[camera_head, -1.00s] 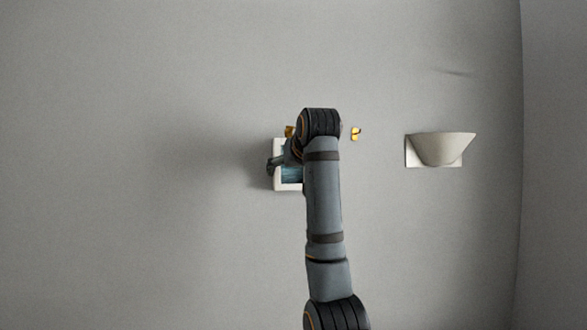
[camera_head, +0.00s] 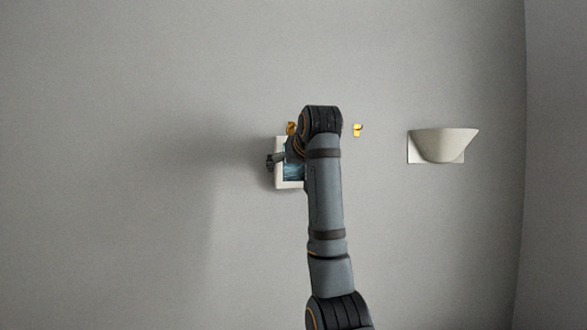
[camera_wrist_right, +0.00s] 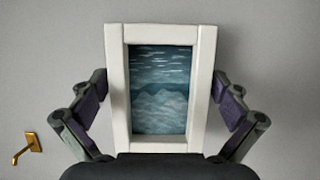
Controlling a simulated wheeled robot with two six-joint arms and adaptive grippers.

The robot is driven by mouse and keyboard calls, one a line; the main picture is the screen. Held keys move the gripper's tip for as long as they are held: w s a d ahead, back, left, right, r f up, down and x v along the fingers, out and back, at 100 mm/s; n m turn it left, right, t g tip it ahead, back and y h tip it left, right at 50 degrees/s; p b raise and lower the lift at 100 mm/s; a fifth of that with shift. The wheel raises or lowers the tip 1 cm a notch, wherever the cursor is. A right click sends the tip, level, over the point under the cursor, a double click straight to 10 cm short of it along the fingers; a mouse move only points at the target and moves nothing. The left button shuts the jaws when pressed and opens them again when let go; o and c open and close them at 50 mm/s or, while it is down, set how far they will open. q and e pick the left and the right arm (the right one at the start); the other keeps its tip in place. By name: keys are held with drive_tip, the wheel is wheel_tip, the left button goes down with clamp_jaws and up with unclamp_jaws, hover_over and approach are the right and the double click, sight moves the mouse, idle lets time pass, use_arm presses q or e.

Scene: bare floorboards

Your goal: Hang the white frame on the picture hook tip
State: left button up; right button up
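The white frame (camera_head: 290,184) with a blue seascape is at the wall, partly hidden by my right arm in the head view. It also shows in the right wrist view (camera_wrist_right: 117,90). My right gripper (camera_head: 284,160) is around it; in the wrist view the two fingers (camera_wrist_right: 161,88) press on its left and right edges. A brass hook (camera_head: 358,129) is on the wall, right of my arm; a brass hook shows low at the left in the wrist view (camera_wrist_right: 28,148). Another yellow piece (camera_head: 291,128) shows just above the frame, partly hidden. My left gripper is out of view.
A pale bowl-shaped wall lamp (camera_head: 443,146) is on the wall at the right. The wall's corner (camera_head: 524,170) is beyond it. The wall left of the frame is bare, with a broad shadow. My arm covers the wall right of the frame.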

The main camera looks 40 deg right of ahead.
sight(293, 125)
drive_tip(key=shift+r, duration=0.2)
wheel_tip(293, 125, up, 10)
drive_tip(key=shift+a+f, duration=0.1)
drive_tip(key=shift+f, duration=0.1)
idle(0.3)
drive_tip(key=shift+f, duration=0.1)
